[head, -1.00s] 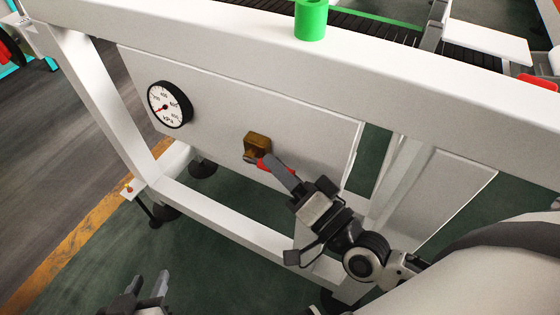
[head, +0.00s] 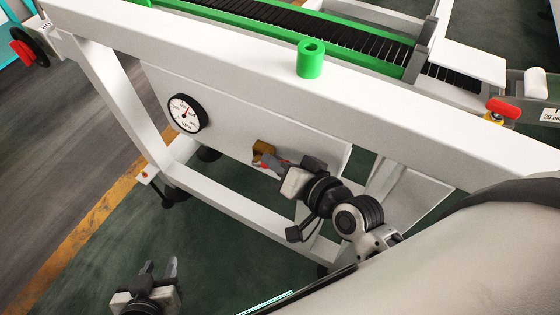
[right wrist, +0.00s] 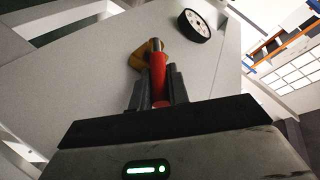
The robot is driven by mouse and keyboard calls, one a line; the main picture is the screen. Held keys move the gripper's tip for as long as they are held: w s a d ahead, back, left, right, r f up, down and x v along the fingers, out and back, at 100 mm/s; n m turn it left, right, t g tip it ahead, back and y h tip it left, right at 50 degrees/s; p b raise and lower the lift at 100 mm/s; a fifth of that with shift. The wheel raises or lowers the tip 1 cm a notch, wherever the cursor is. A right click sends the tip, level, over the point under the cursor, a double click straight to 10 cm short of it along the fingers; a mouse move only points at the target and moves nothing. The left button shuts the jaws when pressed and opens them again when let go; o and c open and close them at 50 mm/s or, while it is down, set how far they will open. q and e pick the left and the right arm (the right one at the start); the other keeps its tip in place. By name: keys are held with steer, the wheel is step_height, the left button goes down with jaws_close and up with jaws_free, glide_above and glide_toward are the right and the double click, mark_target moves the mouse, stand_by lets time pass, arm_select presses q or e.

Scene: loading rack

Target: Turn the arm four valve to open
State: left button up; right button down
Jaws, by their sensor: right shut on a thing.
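The valve has a brass body (head: 263,150) on the white panel (head: 225,125) under the rack, with a red lever. In the right wrist view the brass body (right wrist: 143,55) sits ahead of the fingers. The red lever (right wrist: 157,80) runs back from it between them. My right gripper (head: 277,165) is shut on the lever and hides most of it in the head view. A round gauge (head: 187,113) with a red needle is left of the valve; it also shows in the right wrist view (right wrist: 194,25). My left gripper (head: 160,275) is open and empty, low at the left.
A white beam (head: 230,60) crosses above the panel, with a green cylinder (head: 310,60) on it. White frame legs (head: 120,105) stand left of the panel. A red knob (head: 503,107) is at the far right. The green floor (head: 240,250) is clear beside my left gripper.

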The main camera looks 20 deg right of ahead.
stand_by(0.3)
steer(key=c, duration=1.3)
jaws_free()
steer(key=shift+w, duration=0.1)
steer(key=shift+c, duration=0.2)
steer(key=shift+r, duration=0.1)
